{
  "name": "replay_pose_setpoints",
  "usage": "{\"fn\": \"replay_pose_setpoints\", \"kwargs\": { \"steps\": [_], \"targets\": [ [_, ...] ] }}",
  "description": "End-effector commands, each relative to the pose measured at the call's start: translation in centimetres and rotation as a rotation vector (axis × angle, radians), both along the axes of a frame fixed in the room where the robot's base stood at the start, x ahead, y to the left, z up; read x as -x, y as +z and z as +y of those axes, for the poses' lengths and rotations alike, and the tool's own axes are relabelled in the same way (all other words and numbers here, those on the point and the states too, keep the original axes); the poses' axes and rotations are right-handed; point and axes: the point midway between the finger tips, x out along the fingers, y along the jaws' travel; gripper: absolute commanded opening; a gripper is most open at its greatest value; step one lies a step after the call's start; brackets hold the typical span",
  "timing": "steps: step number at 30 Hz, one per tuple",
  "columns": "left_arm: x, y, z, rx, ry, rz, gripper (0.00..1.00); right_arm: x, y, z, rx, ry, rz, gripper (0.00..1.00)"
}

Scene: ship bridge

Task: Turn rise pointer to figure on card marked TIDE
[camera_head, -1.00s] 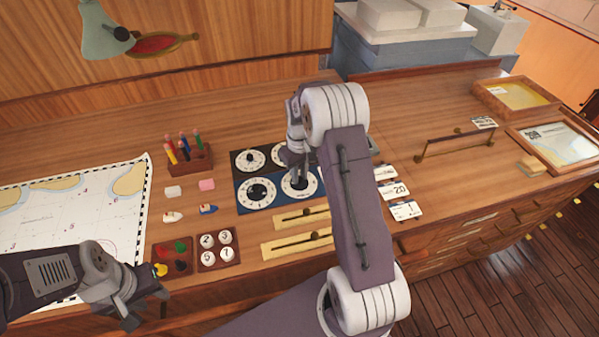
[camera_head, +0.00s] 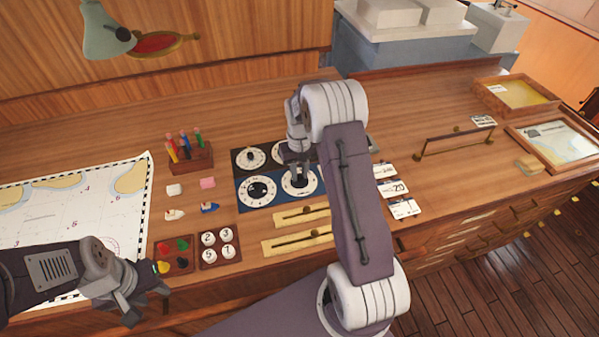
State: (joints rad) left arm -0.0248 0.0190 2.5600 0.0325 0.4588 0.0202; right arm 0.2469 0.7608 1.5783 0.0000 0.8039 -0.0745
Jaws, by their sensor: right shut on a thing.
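A dial board (camera_head: 238,204) with several white dials lies mid-counter, its back part black and its front part blue. My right gripper (camera_head: 299,176) points down at the front right dial (camera_head: 312,188) and is shut on its dark pointer knob, which the fingers mostly hide. The pointer's reading and the dials' names are too small to read. Three cards lie right of my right arm: a back one (camera_head: 383,170), a middle one (camera_head: 393,188) showing 20, and a front one (camera_head: 404,209). I cannot tell which is marked TIDE. My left gripper (camera_head: 148,302) is open and empty at the front edge.
Two brass slider plates (camera_head: 280,243) lie in front of the dials. Left are number discs (camera_head: 219,247), a tray of coloured pieces (camera_head: 173,254), a pen block (camera_head: 188,158) and a chart (camera_head: 75,210). A rail handle (camera_head: 455,145) stands at right. Bare counter lies between.

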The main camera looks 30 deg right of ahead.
Motion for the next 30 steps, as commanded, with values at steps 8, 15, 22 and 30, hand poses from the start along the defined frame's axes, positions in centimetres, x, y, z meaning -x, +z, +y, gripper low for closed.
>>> {"fn": "replay_pose_setpoints", "kwargs": {
  "steps": [8,15,22,30],
  "targets": [
    [0.0,0.0,0.0,0.000,0.000,0.000,0.36,-0.1,0.1,0.0,0.001,0.001,-0.005,0.43],
    [0.0,-0.1,0.0,0.000,0.000,0.000,0.36,-0.1,0.3,0.0,0.001,0.001,-0.004,0.43],
    [0.0,-0.9,0.0,0.000,0.000,0.000,0.36,-0.2,4.6,-0.1,0.003,0.001,-0.010,0.43],
    [0.0,-1.1,0.0,0.000,0.000,0.000,0.36,-0.1,8.8,0.0,0.002,0.001,-0.005,0.43]
  ]
}}
